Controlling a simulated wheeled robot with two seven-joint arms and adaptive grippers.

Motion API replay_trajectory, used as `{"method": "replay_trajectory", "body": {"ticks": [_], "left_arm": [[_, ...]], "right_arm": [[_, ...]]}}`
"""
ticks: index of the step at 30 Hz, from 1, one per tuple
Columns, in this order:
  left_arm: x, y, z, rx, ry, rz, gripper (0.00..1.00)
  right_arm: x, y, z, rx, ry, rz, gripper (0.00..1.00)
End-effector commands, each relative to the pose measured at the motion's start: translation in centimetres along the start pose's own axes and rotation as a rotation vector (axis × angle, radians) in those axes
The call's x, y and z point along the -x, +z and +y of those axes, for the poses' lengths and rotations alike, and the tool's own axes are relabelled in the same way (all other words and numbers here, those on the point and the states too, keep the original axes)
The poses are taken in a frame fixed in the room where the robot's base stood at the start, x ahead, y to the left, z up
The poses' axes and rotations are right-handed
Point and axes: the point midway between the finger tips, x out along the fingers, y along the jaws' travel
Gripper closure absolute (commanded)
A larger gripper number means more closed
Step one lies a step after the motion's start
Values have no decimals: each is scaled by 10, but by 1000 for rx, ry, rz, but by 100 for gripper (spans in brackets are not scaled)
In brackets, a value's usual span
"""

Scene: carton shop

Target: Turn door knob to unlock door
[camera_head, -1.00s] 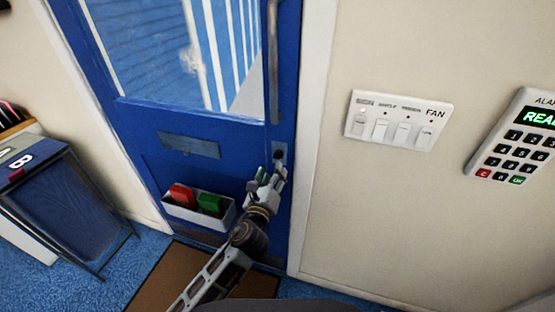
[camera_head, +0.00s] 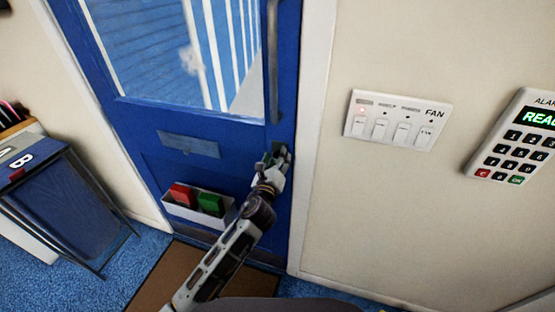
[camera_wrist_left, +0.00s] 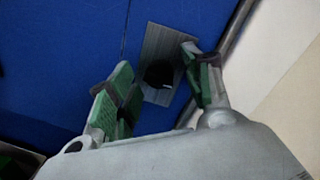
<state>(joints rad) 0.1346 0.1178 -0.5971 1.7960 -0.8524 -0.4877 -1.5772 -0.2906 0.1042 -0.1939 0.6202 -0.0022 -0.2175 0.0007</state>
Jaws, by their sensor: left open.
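The blue door (camera_head: 140,130) stands in front of me, with a glass pane in its upper part. The dark round knob (camera_wrist_left: 160,74) sits on a grey metal plate (camera_wrist_left: 158,42) in the left wrist view. My left gripper (camera_head: 279,156) is at the door's right edge, over the knob's plate, and largely hides the knob in the head view. In the left wrist view the left gripper's green-padded fingers (camera_wrist_left: 155,92) are spread apart, one on each side of the knob. I cannot tell whether they touch it. My right gripper is not in view.
A long vertical handle (camera_head: 273,60) is above the knob. A white box (camera_head: 190,214) with red and green items is on the lower door. A switch panel (camera_head: 398,118) and an alarm keypad (camera_head: 515,140) are on the right wall. A blue stand (camera_head: 75,205) is at left.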

Motion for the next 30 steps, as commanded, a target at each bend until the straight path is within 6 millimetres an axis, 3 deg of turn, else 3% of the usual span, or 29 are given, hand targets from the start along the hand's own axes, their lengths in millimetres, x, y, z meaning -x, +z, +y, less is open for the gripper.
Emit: {"method": "replay_trajectory", "body": {"ticks": [5, 15, 30], "left_arm": [[0, 0, 0, 0, 0, 0, 51], [0, 0, 0, 0, -1, 0, 95], [0, 1, -2, 93, 2, 8, 95]], "right_arm": [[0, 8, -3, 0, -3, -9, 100], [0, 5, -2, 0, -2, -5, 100], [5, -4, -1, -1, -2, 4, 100]]}}
